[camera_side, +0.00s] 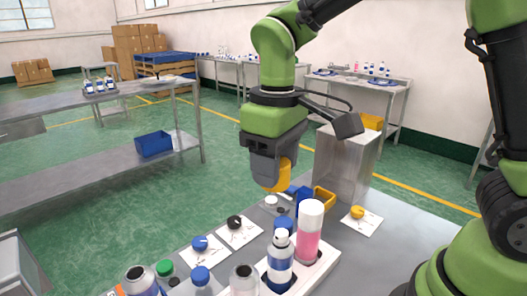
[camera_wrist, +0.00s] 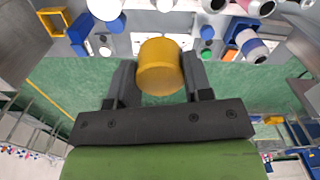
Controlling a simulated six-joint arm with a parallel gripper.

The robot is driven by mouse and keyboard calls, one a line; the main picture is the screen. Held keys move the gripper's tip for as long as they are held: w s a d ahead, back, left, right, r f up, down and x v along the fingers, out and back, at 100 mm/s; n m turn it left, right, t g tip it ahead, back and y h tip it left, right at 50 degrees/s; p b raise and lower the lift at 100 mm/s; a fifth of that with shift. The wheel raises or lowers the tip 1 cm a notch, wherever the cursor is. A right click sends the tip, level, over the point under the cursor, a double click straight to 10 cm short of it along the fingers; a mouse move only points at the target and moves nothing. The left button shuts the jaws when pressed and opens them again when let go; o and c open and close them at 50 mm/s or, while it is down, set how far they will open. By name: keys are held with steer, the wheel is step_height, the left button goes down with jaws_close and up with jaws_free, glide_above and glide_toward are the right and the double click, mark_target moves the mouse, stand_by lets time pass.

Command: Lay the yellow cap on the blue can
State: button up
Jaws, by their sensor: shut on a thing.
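My gripper (camera_side: 270,172) is shut on a yellow cap (camera_side: 283,176) and holds it in the air above the far side of the bench. In the wrist view the yellow cap (camera_wrist: 160,66) sits between the two dark fingers, apart from everything below. A can with a blue body and dark open top (camera_side: 140,278) stands at the near left edge of the bench, partly cut off by the picture. I cannot tell whether these are the same can.
A white holder (camera_side: 322,262) carries a pink bottle (camera_side: 308,240) and a blue-and-white bottle (camera_side: 280,262). White cards hold a blue cap (camera_side: 199,243), a black cap (camera_side: 234,222) and another yellow piece (camera_side: 357,212).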

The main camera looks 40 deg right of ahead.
mark_target(282, 232)
steer(key=shift+s+a, duration=0.25)
steer(key=shift+s, duration=0.75)
step_height(282, 232, down, 4)
steer(key=shift+s, duration=0.15)
steer(key=shift+f, duration=3)
steer(key=shift+f, duration=0.1)
steer(key=o, duration=1)
steer(key=shift+c, duration=0.2)
